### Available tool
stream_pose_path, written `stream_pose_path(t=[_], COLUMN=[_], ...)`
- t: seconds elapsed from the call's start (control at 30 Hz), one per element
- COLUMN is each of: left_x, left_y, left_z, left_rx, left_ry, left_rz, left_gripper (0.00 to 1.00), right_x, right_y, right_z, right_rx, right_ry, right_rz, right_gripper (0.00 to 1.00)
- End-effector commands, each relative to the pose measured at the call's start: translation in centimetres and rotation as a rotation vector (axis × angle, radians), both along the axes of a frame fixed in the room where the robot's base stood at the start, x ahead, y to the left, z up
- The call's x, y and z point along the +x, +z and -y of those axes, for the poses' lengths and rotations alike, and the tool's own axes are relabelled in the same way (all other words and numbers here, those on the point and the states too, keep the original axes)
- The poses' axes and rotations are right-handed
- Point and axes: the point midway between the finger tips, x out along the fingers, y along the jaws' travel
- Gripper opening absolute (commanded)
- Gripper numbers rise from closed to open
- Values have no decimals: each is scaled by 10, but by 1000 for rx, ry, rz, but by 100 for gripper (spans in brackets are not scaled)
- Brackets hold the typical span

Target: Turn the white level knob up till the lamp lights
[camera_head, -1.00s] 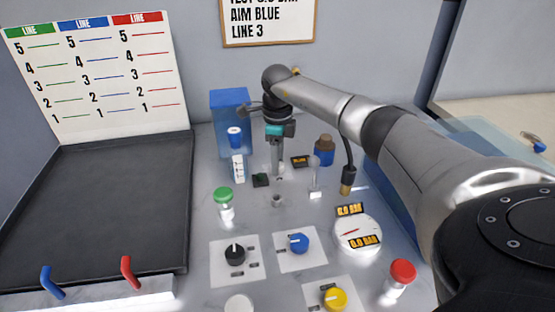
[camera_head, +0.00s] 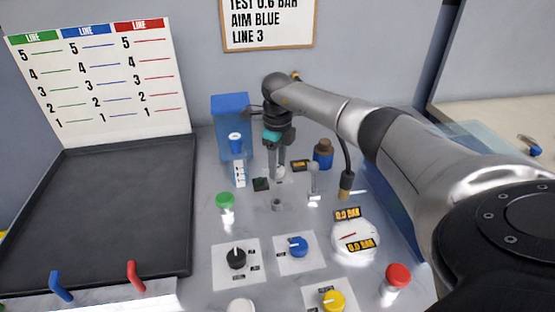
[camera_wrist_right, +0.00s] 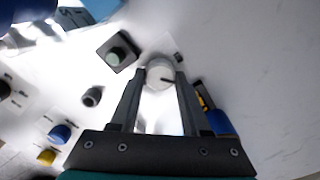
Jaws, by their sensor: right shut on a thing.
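The white level knob (camera_wrist_right: 158,72) is a round white knob with a dark pointer mark. It sits between the fingertips of my right gripper (camera_wrist_right: 155,80), which is shut on it. In the head view my right gripper (camera_head: 277,172) points straight down at the knob and mostly hides it. A small lamp (camera_wrist_right: 118,52) with a dark green dome on a black square base is beside the knob; it looks unlit. The lamp also shows in the head view (camera_head: 261,184). My left gripper is in neither view.
A blue tank (camera_head: 229,112) stands behind the gripper. A brown-capped blue bottle (camera_head: 323,155) and a small display (camera_head: 300,165) are to its right. In front are a green-capped jar (camera_head: 225,201), black knob (camera_head: 236,258), blue knob (camera_head: 298,246), yellow knob (camera_head: 333,299) and gauge (camera_head: 355,238).

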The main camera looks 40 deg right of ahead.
Motion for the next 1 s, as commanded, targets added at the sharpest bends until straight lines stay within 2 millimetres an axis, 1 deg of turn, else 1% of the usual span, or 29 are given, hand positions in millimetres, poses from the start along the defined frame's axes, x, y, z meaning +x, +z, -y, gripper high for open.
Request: stream_pose_path(t=[0.3, 0.33, 0.5, 0.6, 0.87, 1.0], left_x=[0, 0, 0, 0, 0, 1], left_y=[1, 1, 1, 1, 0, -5], left_z=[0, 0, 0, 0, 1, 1], left_rx=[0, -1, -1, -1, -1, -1], left_ry=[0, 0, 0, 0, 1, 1], left_rz=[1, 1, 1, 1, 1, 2], left_gripper=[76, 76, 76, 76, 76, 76], right_x=[1, 1, 0, 0, 0, 0], right_y=[0, 0, 0, 0, 0, -2], right_z=[0, 0, 0, 0, -1, -1], right_rx=[1, 1, 1, 0, 1, 2], right_ry=[-15, -15, -14, -13, -8, 34], right_rz=[2, 2, 2, 1, 1, 0], right_gripper=[0, 48, 67, 76, 76, 76])
